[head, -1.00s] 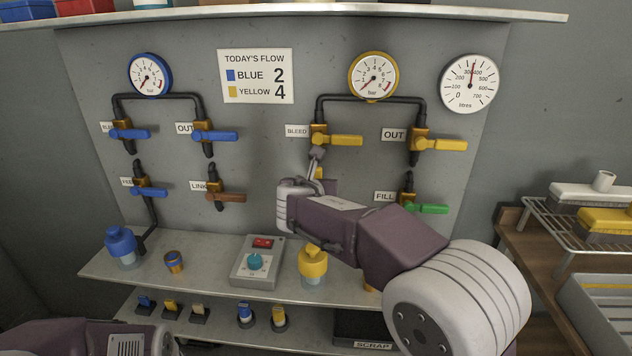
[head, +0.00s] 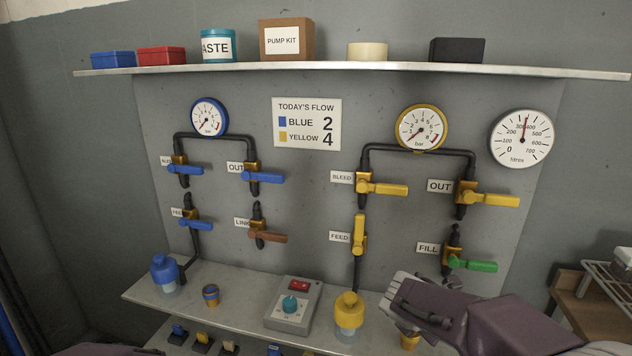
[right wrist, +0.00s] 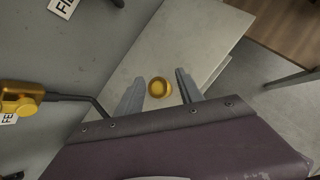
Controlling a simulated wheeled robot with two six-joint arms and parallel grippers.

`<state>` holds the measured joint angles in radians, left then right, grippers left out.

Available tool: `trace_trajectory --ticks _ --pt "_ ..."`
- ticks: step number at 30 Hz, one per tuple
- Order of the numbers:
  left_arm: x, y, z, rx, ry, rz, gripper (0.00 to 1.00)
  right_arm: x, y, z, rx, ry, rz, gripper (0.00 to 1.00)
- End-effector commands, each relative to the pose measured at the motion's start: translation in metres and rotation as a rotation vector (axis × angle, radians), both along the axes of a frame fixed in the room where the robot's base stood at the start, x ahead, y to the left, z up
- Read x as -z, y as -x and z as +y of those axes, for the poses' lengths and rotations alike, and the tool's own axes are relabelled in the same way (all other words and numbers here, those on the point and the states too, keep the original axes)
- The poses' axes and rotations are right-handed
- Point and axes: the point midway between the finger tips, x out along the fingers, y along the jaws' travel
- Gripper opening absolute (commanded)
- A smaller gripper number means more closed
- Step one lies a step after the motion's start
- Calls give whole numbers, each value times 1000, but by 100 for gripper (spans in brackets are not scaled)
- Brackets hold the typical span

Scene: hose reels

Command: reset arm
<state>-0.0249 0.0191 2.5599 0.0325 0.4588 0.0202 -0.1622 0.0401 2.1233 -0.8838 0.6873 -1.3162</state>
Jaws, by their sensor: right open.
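My right gripper (head: 396,290) is low at the right of the panel, above the lower ledge and away from the valves. In the right wrist view its two grey fingers (right wrist: 160,84) stand apart with nothing held. A yellow ring-topped cup (right wrist: 158,88) shows between and beyond them; it also shows in the head view (head: 409,341). The yellow FEED valve (head: 359,236) has its handle upright. The yellow BLEED valve (head: 385,188) and yellow OUT valve (head: 490,199) have handles pointing right. Only a sliver of my left arm shows, without its gripper.
The ledge (head: 240,297) holds a blue-capped bottle (head: 165,272), a blue-and-gold cup (head: 211,295), a control box (head: 293,305) and a yellow-capped bottle (head: 349,313). A green-handled FILL valve (head: 472,264) is just above my right arm. A wire rack (head: 606,285) stands far right.

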Motion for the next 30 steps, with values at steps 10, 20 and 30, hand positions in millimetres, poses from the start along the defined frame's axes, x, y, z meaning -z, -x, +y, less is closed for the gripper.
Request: trace_trajectory --ticks 10,20,30 --pt "0 0 0 0 0 0 36 132 161 51 1510 -806 -51 44" --pt "-72 0 0 0 0 -1 36 65 162 67 1991 -943 -204 44" --pt "-190 0 0 0 0 0 36 -53 161 66 1987 -942 -203 44"
